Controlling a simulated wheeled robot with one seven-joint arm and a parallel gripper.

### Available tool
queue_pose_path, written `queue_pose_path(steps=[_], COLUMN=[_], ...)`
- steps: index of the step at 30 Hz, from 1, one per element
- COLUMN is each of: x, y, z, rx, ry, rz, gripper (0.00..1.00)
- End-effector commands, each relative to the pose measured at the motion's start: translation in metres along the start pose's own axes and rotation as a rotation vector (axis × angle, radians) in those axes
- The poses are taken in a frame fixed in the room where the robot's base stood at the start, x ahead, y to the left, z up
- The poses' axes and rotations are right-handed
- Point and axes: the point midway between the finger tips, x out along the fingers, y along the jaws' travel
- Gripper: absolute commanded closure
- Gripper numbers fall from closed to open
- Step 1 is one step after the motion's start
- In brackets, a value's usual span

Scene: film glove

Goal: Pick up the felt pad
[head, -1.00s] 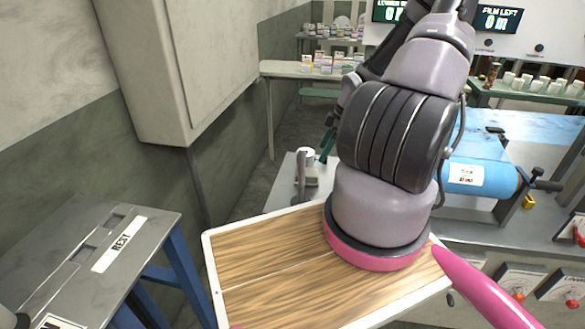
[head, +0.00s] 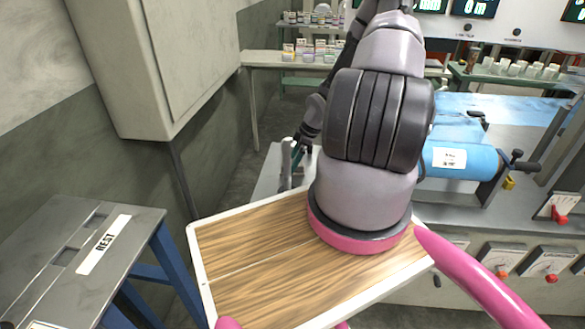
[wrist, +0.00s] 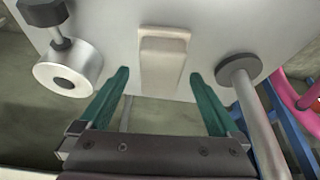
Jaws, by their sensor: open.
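A pale beige block, which looks like the felt pad (wrist: 162,62), lies on a light grey surface (wrist: 108,40) in the wrist view. My gripper (wrist: 160,78) is open, with one teal finger on each side of the pad and gaps between. I cannot tell how high the fingertips are above the surface. In the head view my gripper (head: 298,152) is small and partly hidden by my arm, beside the grey bench end. I cannot make out the pad there.
In the wrist view a silver round part (wrist: 68,72) stands left of my fingers and a dark-capped silver post (wrist: 246,100) close on the right. The head view shows a blue roll (head: 465,160) right of my arm and a REST-labelled stand (head: 130,222) at left.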

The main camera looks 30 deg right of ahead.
Motion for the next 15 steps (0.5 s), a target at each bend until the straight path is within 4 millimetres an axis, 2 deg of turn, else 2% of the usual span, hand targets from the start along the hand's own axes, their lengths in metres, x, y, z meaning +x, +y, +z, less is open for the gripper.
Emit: queue_pose_path(steps=[5,6,8,12,13,15], x=[0.0002,0.0001,0.0001,0.0,0.0,-0.0001], y=[0.0001,0.0,0.0,-0.0001,-0.0001,-0.0001], z=[0.0001,0.0001,0.0001,0.0001,0.0001,0.0], rx=[0.0,0.0,0.0,0.0,0.0,0.0], ry=[0.0,0.0,0.0,0.0,0.0,0.0], rz=[0.0,0.0,0.0,0.0,0.0,0.0], gripper=[0.03,0.1,0.33,0.87,0.95,0.95])
